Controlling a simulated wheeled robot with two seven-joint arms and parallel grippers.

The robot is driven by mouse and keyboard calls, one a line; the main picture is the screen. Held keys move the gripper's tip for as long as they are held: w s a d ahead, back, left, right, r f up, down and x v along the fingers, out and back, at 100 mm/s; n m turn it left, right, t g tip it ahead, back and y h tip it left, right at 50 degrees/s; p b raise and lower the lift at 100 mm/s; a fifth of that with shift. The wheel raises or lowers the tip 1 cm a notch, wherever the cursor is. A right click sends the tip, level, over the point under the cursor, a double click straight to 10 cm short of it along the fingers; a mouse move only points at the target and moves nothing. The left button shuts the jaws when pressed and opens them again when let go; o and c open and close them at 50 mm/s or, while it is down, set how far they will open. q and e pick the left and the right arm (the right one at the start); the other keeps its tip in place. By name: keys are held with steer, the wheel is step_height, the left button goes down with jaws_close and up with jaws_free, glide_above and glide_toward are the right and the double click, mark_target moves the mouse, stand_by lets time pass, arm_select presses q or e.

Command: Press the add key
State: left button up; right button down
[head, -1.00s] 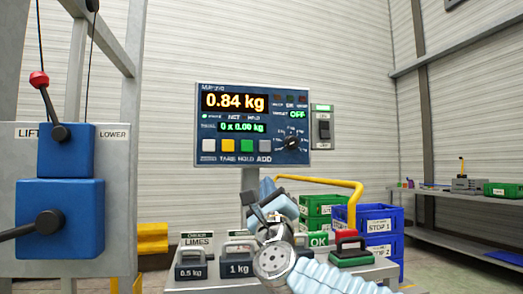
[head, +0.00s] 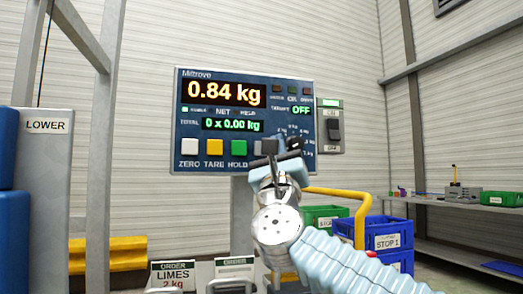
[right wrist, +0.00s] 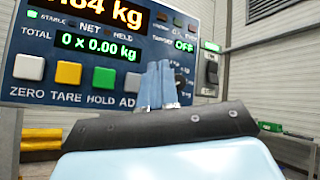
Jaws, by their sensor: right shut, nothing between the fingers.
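The scale's panel (head: 205,122) shows 0.84 kg and a total of 0 x 0.00 kg. Its key row has white, yellow and green keys and, at the right end, the grey add key (head: 262,147). The add key's label is hidden behind my right gripper (head: 278,160) in the head view. In the right wrist view, the add key (right wrist: 132,82) shows just left of the fingertips of my right gripper (right wrist: 160,72). That gripper is shut and empty, pointing at the panel. I cannot tell whether it touches the panel. My left gripper is out of view.
A rotary knob (head: 296,143) is close to the right of the gripper. A switch box (head: 332,128) is beside the panel. A yellow rail (head: 345,192), green crate (head: 322,215) and blue crates (head: 388,236) stand at lower right. Order cards (head: 172,274) are below.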

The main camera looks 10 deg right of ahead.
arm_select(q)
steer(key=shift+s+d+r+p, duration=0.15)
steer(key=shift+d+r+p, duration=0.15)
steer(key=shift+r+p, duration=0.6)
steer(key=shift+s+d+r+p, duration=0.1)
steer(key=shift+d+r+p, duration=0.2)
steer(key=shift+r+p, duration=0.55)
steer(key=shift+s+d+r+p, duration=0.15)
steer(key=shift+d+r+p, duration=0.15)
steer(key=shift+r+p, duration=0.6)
arm_select(e)
steer(key=w, duration=0.8)
steer(key=shift+w+a, duration=0.15)
steer(key=shift+w, duration=0.2)
steer(key=shift+w, duration=0.15)
steer(key=shift+w, duration=0.3)
